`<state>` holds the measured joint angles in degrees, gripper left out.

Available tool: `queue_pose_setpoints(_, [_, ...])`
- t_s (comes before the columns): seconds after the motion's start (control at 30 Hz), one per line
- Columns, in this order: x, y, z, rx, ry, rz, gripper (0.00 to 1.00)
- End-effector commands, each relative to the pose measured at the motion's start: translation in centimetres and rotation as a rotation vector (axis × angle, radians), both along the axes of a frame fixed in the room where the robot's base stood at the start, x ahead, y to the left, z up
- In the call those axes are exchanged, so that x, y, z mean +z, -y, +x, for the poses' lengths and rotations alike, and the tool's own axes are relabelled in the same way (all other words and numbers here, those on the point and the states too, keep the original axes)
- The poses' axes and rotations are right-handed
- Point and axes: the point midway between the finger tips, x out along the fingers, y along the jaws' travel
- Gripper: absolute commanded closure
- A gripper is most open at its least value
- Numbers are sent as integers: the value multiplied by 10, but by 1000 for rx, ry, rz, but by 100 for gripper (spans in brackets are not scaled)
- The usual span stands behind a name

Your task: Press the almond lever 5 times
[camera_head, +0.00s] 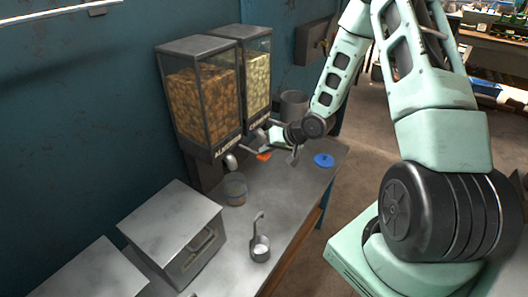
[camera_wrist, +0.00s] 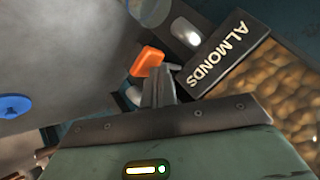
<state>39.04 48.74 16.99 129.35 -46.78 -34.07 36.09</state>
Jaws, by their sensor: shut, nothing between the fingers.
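The almond dispenser (camera_head: 200,95) stands against the wall, a clear bin of brown nuts. Its black ALMONDS label (camera_wrist: 226,54) shows in the wrist view. A pale rounded lever end (camera_head: 231,161) sticks out below the label; it also shows in the wrist view (camera_wrist: 185,32). My gripper (camera_wrist: 158,88) is shut and empty. In the head view my gripper (camera_head: 257,147) is beside the dispenser front, to the right of the lever end. An orange piece (camera_wrist: 150,60) lies just beyond the fingertips. I cannot tell whether the fingers touch anything.
A second dispenser (camera_head: 257,80) with pale contents stands behind. A glass jar (camera_head: 235,190) sits below the almond dispenser. A ladle-like cup (camera_head: 260,248), metal boxes (camera_head: 175,225), a blue disc (camera_head: 324,160) and a grey pot (camera_head: 294,104) are on the counter.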

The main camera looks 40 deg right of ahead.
Motion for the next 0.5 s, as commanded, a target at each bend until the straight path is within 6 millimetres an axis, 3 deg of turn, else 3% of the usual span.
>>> queue_pose_setpoints(0.5, [-7, 0, -1, 0, -2, 0, 100])
